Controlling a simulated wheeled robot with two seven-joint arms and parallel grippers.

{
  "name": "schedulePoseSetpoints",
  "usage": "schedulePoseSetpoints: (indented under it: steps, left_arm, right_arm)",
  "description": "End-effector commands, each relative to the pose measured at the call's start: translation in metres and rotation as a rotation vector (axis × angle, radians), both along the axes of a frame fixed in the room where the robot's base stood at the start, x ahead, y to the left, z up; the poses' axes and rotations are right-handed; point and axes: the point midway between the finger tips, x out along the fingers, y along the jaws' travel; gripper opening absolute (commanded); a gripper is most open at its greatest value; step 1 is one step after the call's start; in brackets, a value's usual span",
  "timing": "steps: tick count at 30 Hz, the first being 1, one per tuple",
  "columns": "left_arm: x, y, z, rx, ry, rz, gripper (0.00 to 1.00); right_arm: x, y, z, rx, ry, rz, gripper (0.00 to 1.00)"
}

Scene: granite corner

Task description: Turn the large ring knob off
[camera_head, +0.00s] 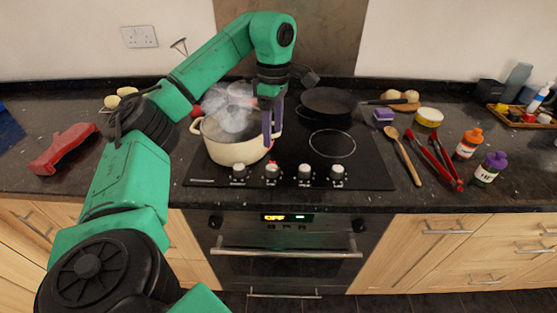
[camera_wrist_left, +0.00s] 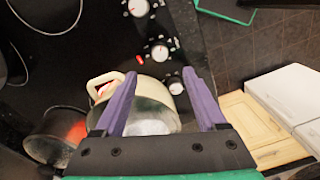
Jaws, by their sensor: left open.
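A row of several white-topped knobs runs along the front of the black hob: one at the left (camera_head: 238,170), a second (camera_head: 272,172), a third (camera_head: 305,172) and one at the right (camera_head: 338,172). A small red mark shows beside the second knob, which the left wrist view also shows (camera_wrist_left: 160,50). I cannot tell which knob is the large ring knob. My left gripper (camera_head: 268,143) is open and points down, overlapping the right side of the cream pot in the head view. Its purple fingers (camera_wrist_left: 160,72) are apart with no knob between them. My right gripper is not in view.
The cream pot (camera_head: 228,152) steams at the front left of the hob, its handle near my fingers. A dark pot (camera_wrist_left: 50,148) with something red stands beyond it. A frying pan (camera_head: 325,103) sits at the back right. The front right ring (camera_head: 332,144) is bare.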

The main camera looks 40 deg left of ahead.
Motion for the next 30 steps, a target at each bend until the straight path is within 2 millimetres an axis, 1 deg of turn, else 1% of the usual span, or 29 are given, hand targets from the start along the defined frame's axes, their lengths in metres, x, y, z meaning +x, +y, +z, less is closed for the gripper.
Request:
schedulePoseSetpoints:
  steps: [1,2,3,4,6,8,9,12,14,17,22,23,24,26,27,28,29,30]
  left_arm:
    - [-0.001,0.000,-0.027,0.001,0.004,-0.001,0.73]
    - [-0.001,0.000,-0.035,0.000,0.004,-0.001,0.73]
    - [-0.002,0.000,-0.041,0.001,0.004,0.000,0.73]
    - [-0.003,0.000,-0.046,0.001,0.006,0.000,0.73]
    - [-0.004,0.000,-0.063,0.002,0.005,0.001,0.73]
    - [-0.004,-0.001,-0.077,0.001,0.006,0.001,0.73]
    - [-0.005,-0.001,-0.085,0.001,0.004,0.000,0.73]
    - [-0.005,-0.002,-0.102,-0.001,0.002,-0.001,0.73]
    - [-0.005,-0.002,-0.108,-0.001,0.001,-0.001,0.73]
    - [-0.005,-0.002,-0.112,-0.002,-0.001,-0.001,0.73]
    - [-0.005,-0.002,-0.112,-0.002,-0.002,-0.001,0.73]
    - [-0.005,-0.002,-0.112,-0.002,-0.002,-0.001,0.70]
    - [-0.005,-0.002,-0.112,-0.002,-0.002,-0.001,0.54]
    - [-0.005,-0.002,-0.112,-0.002,-0.002,-0.001,0.31]
    - [-0.005,-0.002,-0.112,-0.002,-0.002,-0.001,0.16]
    - [-0.005,-0.002,-0.112,-0.002,-0.002,-0.001,0.04]
    - [-0.004,-0.002,-0.112,-0.002,-0.002,-0.001,0.00]
    - [-0.004,-0.002,-0.112,-0.002,-0.002,-0.001,0.00]
  right_arm:
    - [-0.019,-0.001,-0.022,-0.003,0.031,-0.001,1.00]
    - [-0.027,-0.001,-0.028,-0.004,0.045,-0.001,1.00]
    - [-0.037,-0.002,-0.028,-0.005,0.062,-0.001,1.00]
    - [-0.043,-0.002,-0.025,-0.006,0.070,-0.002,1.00]
    - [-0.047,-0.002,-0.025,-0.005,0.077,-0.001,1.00]
    - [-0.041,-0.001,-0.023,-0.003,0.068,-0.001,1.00]
    - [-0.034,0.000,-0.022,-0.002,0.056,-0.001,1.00]
    - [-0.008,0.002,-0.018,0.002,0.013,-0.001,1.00]
    - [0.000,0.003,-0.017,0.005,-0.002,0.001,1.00]
    - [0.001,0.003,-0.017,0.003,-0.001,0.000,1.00]
    - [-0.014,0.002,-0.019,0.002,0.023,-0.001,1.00]
    - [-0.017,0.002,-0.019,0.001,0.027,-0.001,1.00]
    - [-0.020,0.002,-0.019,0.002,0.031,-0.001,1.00]
    - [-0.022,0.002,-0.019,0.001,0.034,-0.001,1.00]
    - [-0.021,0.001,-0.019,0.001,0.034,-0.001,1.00]
    - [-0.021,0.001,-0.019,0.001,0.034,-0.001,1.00]
    - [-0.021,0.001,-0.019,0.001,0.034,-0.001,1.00]
    - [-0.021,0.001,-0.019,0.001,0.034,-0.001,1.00]
